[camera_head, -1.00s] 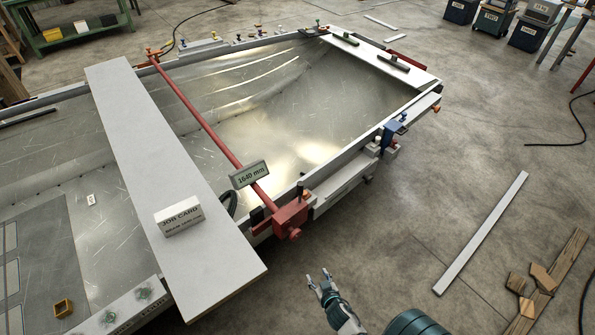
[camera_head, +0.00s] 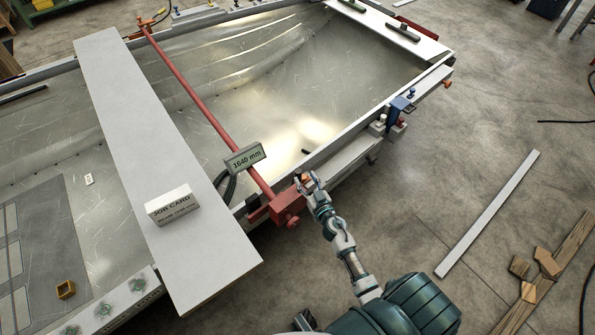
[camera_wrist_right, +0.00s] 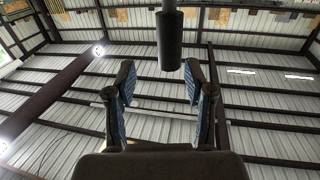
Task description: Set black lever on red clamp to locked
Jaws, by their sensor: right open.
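The red clamp (camera_head: 285,206) sits on the near rim of the hull, its long red bar running across to the far side. My right gripper (camera_head: 310,180) is beside the clamp body at its right, fingers pointing up the picture. It is open and empty. In the right wrist view a black lever grip (camera_wrist_right: 170,42) on a grey rod comes down from the top, apart from the open fingers (camera_wrist_right: 160,82) and near the gap between them. In the head view the gripper partly hides this area, and the lever is hard to make out. My left gripper is not seen.
A 1640 mm sign (camera_head: 245,158) stands by the red bar. A blue clamp (camera_head: 397,112) is on the rim at right.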

